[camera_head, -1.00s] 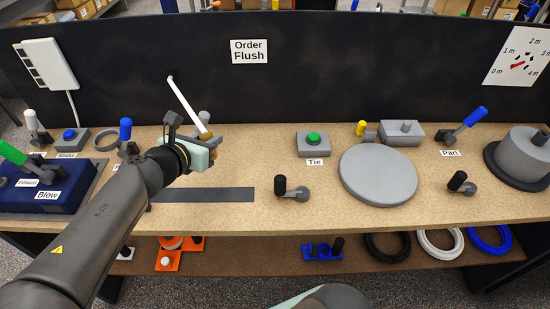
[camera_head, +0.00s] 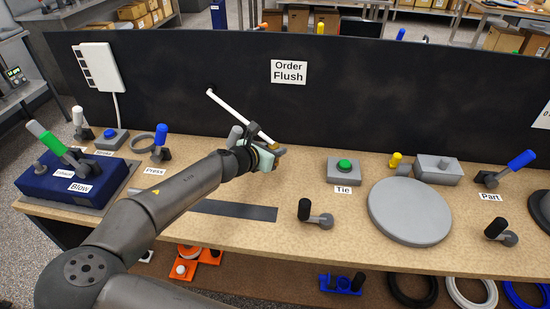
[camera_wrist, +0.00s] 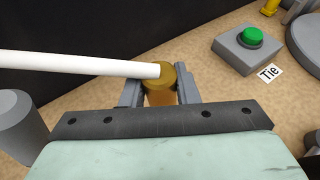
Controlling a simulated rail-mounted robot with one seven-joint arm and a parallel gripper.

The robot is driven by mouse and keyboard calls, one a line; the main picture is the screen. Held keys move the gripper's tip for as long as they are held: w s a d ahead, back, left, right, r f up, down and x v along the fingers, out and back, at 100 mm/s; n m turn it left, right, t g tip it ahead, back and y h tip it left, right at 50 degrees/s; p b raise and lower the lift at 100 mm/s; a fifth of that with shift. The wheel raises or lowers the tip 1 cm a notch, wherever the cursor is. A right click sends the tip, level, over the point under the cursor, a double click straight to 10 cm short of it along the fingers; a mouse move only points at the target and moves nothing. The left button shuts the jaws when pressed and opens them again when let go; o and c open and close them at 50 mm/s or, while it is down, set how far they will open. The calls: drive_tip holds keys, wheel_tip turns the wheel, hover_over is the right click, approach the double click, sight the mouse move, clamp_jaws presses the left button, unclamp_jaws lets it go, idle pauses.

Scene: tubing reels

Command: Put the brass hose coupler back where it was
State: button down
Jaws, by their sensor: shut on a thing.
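The brass hose coupler (camera_wrist: 163,76) is between the two fingers of my gripper (camera_wrist: 158,93), which is shut on it, above the bench. A white tube (camera_wrist: 80,65) meets the coupler's top from the left in the wrist view. In the head view the tube (camera_head: 238,115) slants from the dark back panel down to the coupler at my gripper (camera_head: 275,149). A grey cylinder (camera_wrist: 18,125) stands to the left of my gripper; it is partly behind my wrist in the head view (camera_head: 235,134). Where the coupler was before is not clear.
The Tie box (camera_head: 345,170) with its green button stands right of my gripper, beside a round grey plate (camera_head: 410,211). A black-knobbed lever (camera_head: 315,214) is nearer the front. The back panel (camera_head: 180,90) rises behind. A dark strip (camera_head: 240,210) lies flat on the bench.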

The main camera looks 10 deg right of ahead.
drive_tip(key=shift+w+d+f, duration=0.25)
drive_tip(key=shift+f, duration=0.15)
drive_tip(key=shift+w+f, duration=0.2)
drive_tip(key=shift+f, duration=1.5)
drive_tip(key=shift+f, duration=0.15)
drive_tip(key=c, duration=1.1)
unclamp_jaws()
